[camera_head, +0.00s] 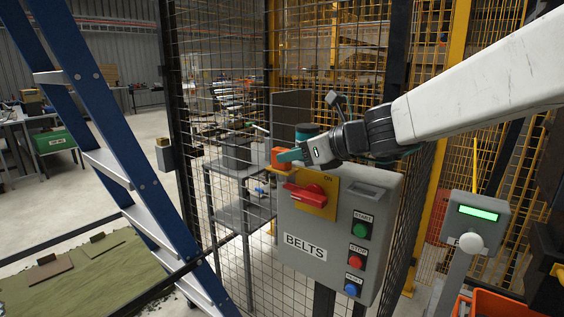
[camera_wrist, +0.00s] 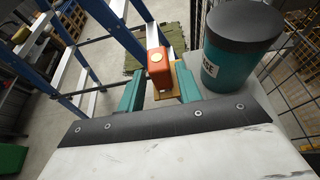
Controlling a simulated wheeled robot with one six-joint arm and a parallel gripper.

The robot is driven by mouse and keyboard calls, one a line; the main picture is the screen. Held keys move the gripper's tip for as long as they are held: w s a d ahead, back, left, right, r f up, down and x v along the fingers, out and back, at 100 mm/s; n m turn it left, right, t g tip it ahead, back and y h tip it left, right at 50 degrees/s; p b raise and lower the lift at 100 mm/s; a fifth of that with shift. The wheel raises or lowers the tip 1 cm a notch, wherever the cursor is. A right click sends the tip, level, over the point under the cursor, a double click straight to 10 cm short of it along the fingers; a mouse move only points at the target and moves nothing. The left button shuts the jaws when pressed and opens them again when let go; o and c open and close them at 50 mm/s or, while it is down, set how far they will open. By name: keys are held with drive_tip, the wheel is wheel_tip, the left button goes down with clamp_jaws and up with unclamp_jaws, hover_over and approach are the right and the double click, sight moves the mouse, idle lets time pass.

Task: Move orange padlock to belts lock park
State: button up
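The orange padlock (camera_head: 280,158) sits at the upper left corner of the grey BELTS control box (camera_head: 304,240). In the wrist view the padlock (camera_wrist: 158,68) shows a round brass-coloured spot, with a yellow-tan bracket (camera_wrist: 164,93) just below it. My gripper (camera_head: 290,155) reaches in from the right, above the box, with its teal fingertips at the padlock. In the wrist view the fingers of my gripper (camera_wrist: 160,90) are apart, with a gap on both sides of the padlock. I cannot tell whether the padlock rests on the bracket. Its shackle is not visible.
A teal canister with a dark lid (camera_wrist: 240,45) stands close to the right of my gripper. The box carries a red rotary switch (camera_head: 306,195) on a yellow plate and several buttons. A blue ladder (camera_head: 120,150) and mesh fence stand left. A grey post box (camera_head: 474,217) stands right.

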sight(282, 167)
drive_tip(key=x, duration=0.4)
drive_tip(key=shift+f, duration=0.2)
clamp_jaws()
